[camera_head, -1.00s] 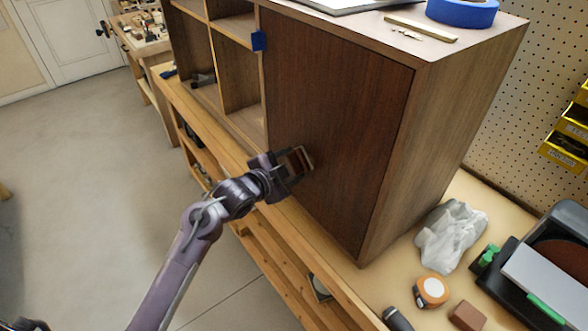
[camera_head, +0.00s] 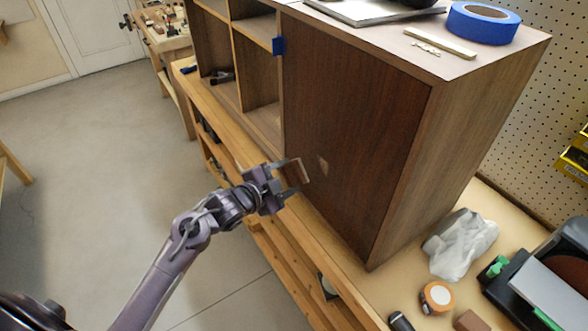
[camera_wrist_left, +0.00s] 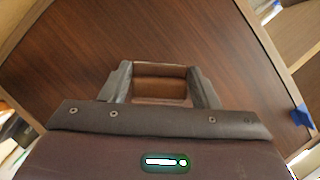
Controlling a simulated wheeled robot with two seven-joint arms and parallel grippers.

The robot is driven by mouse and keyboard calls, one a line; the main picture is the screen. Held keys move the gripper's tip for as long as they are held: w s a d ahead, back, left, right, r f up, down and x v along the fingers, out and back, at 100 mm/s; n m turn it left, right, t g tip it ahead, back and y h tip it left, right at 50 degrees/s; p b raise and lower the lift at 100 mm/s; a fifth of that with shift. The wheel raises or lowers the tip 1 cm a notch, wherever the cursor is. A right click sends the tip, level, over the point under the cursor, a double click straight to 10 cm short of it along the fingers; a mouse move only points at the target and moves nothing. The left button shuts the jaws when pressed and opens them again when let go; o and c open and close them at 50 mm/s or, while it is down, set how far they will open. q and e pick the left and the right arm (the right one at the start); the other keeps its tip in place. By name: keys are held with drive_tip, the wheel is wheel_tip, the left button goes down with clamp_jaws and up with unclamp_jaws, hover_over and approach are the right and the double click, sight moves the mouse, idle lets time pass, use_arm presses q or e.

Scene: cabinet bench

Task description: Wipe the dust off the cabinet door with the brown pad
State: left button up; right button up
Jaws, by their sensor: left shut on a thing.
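The brown cabinet door (camera_head: 350,120) stands upright on the front of the wooden cabinet and fills much of the left wrist view (camera_wrist_left: 190,40). A small pale dusty patch (camera_head: 322,166) shows on its lower left part. My left gripper (camera_head: 289,176) is shut on the brown pad (camera_head: 297,172). The pad is just left of the pale patch, near the door's lower left edge; it looks a little apart from the door, but contact is hard to judge. In the left wrist view the pad (camera_wrist_left: 160,83) sits between both fingers. My right gripper is not in view.
Open shelves (camera_head: 245,60) adjoin the door on the left, with blue tape (camera_head: 278,46) at the border. A blue tape roll (camera_head: 483,22) and a wooden stick (camera_head: 440,42) lie on the cabinet top. A crumpled white cloth (camera_head: 462,245) and an orange-sided roll (camera_head: 437,297) are on the bench at right.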

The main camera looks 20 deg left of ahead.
use_arm(q)
drive_tip(key=shift+s+a, duration=0.15)
drive_tip(key=shift+s, duration=0.05)
drive_tip(key=shift+s+a+p, duration=0.7)
drive_tip(key=shift+s+a, duration=0.2)
drive_tip(key=shift+s, duration=0.25)
drive_tip(key=o, duration=0.6)
drive_tip(key=c, duration=0.6)
drive_tip(key=shift+w, duration=0.1)
